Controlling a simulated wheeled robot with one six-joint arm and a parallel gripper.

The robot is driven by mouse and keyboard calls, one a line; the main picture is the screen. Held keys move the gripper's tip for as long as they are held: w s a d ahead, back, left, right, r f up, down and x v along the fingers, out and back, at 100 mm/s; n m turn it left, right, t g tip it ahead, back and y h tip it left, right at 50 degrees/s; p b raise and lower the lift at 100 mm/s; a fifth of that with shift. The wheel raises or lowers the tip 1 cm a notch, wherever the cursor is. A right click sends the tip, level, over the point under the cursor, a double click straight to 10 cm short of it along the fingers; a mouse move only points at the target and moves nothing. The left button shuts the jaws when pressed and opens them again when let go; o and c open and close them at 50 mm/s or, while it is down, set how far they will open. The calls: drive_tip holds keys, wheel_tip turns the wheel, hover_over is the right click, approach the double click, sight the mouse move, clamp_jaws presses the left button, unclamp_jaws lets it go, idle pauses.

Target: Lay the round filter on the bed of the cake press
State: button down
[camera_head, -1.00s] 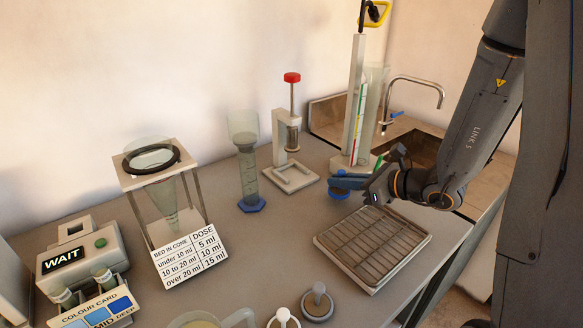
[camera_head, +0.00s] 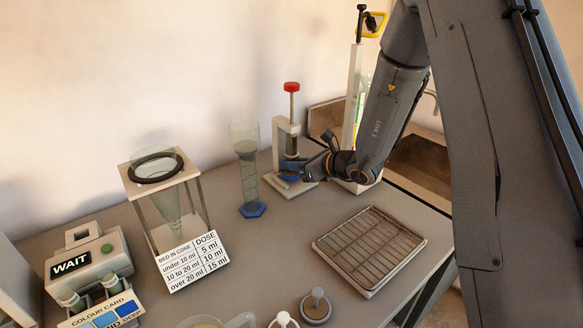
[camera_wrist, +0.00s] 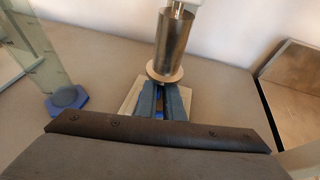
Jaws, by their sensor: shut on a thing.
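The cake press (camera_head: 281,135) has a red knob, a pale upright and a pale base at the back of the bench. In the wrist view its steel cylinder (camera_wrist: 175,45) ends in a cream round flange (camera_wrist: 165,73). My gripper (camera_head: 291,172) is below the cylinder, over the base (camera_wrist: 130,106). It is shut on a blue piece, taken as the round filter (camera_head: 288,175). In the wrist view the fingers hide most of the blue filter (camera_wrist: 158,115). I cannot tell whether it touches the bed.
A measuring cylinder (camera_head: 246,175) with a blue foot stands just left of the press. The cone stand (camera_head: 133,181) and dose card are farther left. A wire-rack tray (camera_head: 370,248) lies in front, and the sink (camera_head: 420,160) is right. The bench between is clear.

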drive_tip(key=shift+s+d+f, duration=0.1)
drive_tip(key=shift+d+f, duration=0.05)
drive_tip(key=shift+f, duration=0.55)
drive_tip(key=shift+f, duration=0.15)
drive_tip(key=c, duration=1.9)
unclamp_jaws()
drive_tip(key=shift+s+d+r, duration=0.15)
drive_tip(key=shift+r, duration=0.05)
drive_tip(key=b+v, duration=0.1)
drive_tip(key=v, duration=1)
drive_tip(key=shift+s+d+r, duration=0.2)
drive_tip(key=shift+s, duration=0.05)
